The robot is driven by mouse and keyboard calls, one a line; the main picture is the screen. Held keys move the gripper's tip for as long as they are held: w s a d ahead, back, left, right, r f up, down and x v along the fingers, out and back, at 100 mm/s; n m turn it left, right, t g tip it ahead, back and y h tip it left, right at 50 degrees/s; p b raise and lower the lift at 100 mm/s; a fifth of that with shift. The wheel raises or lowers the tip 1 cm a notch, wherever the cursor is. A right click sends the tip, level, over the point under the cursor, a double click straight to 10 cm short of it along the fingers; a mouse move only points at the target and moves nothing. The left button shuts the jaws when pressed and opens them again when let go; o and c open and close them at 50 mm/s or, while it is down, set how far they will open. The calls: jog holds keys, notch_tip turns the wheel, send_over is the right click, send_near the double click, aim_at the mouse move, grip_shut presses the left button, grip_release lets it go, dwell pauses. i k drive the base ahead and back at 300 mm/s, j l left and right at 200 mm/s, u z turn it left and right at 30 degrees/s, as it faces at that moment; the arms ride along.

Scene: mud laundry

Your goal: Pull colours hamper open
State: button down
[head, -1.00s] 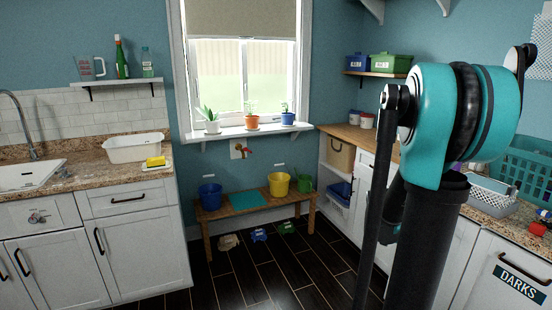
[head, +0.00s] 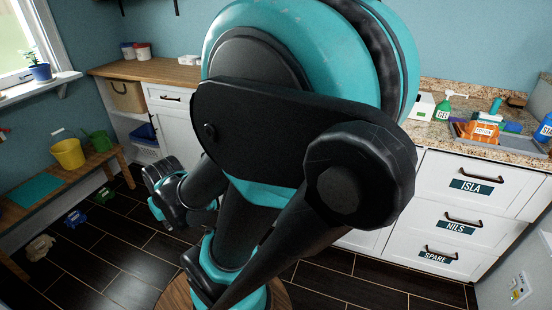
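No front labelled colours shows in the head view. My own arm fills the middle and hides most of the cabinet run behind it, including the part where a colours hamper could be. What looks like my gripper (head: 165,190) is the dark end left of the arm, above the dark floor. Its fingers cannot be made out, so I cannot tell whether it is open or shut. I see nothing held in it.
White drawers labelled ISLA (head: 470,185), NILS (head: 462,222) and SPARE (head: 440,254) stand shut at right. Above them a tray (head: 513,146) holds bottles and boxes. A low bench (head: 97,162) with a yellow bucket (head: 68,153) stands left.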

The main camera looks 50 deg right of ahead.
aim_at(373, 243)
jog(key=z, duration=2.45)
